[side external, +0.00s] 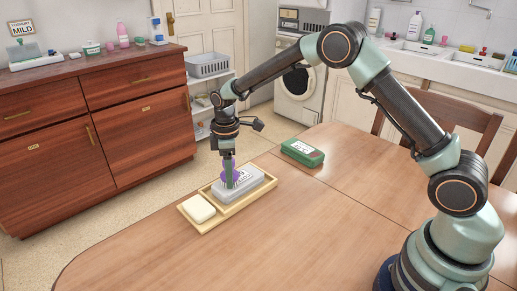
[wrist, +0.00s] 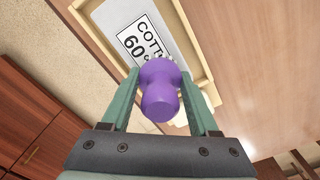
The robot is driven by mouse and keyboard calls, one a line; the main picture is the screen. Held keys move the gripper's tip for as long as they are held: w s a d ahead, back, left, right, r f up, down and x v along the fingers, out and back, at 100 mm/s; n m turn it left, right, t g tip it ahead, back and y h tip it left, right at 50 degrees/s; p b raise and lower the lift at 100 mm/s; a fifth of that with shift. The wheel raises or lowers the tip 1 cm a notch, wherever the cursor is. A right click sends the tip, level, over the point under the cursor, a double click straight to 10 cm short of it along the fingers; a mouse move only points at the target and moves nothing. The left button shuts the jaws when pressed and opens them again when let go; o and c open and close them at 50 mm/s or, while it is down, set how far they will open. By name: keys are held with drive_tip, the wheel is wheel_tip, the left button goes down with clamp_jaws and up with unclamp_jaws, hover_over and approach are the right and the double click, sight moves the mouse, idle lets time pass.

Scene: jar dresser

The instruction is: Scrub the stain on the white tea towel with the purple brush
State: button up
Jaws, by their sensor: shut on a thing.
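My gripper (side external: 229,172) points down over the wooden tray (side external: 206,228) on the table and is shut on the purple brush (side external: 224,165). In the wrist view the brush (wrist: 160,95) stands between the two green fingers of my gripper (wrist: 160,80). Its lower end is mostly hidden by its own handle. Below and around it is a grey-white flat piece (side external: 255,179) with a white label (wrist: 138,40) reading "COTT… 60". I cannot tell whether this is the folded tea towel, or whether the brush touches it. No stain can be made out.
A cream bar (side external: 198,208) lies in the tray's near left part. A green box (side external: 302,153) stands on the table to the right, behind the tray. The table's front and middle are clear. A red-brown dresser (side external: 95,125) with small jars stands at the left.

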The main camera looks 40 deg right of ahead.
sight(220, 189)
drive_tip(key=a, duration=0.4)
drive_tip(key=shift+d, duration=2.35)
drive_tip(key=shift+a, duration=2.2)
drive_tip(key=shift+a+r, duration=0.15)
drive_tip(key=shift+a, duration=0.05)
wheel_tip(220, 189, up, 8)
drive_tip(key=shift+s, duration=0.1)
